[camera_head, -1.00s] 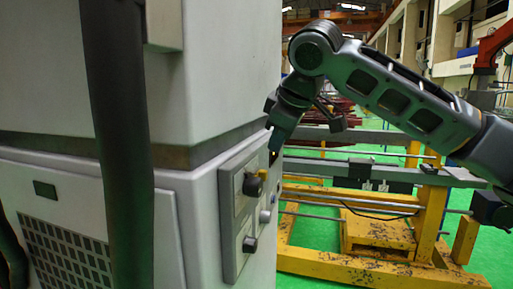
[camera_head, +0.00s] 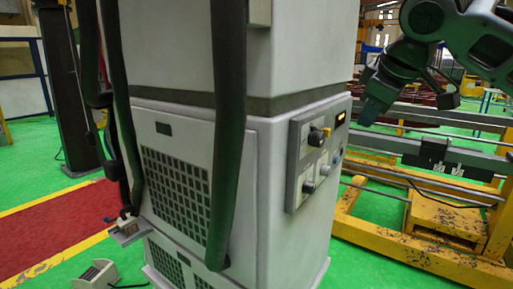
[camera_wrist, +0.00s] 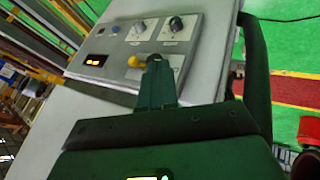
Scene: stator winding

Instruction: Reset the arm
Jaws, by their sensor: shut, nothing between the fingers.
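My gripper (camera_head: 372,112) is at the right in the head view, just right of the grey machine cabinet's control panel (camera_head: 317,150). In the wrist view my gripper (camera_wrist: 153,62) points at the same panel (camera_wrist: 133,48), its fingers together and empty. The panel has dark knobs (camera_wrist: 175,23), a small lit orange display (camera_wrist: 96,60) and a yellow lever (camera_wrist: 135,62) close to the fingertips in the picture. I cannot tell whether the fingers touch the lever; in the head view they appear apart from the panel.
The tall grey cabinet (camera_head: 190,120) fills the middle, with thick dark hoses (camera_head: 228,130) down its front. A yellow steel frame with grey rails (camera_head: 430,215) stands behind at the right. Green floor (camera_head: 30,160) with a red lane (camera_head: 55,228) lies at the left.

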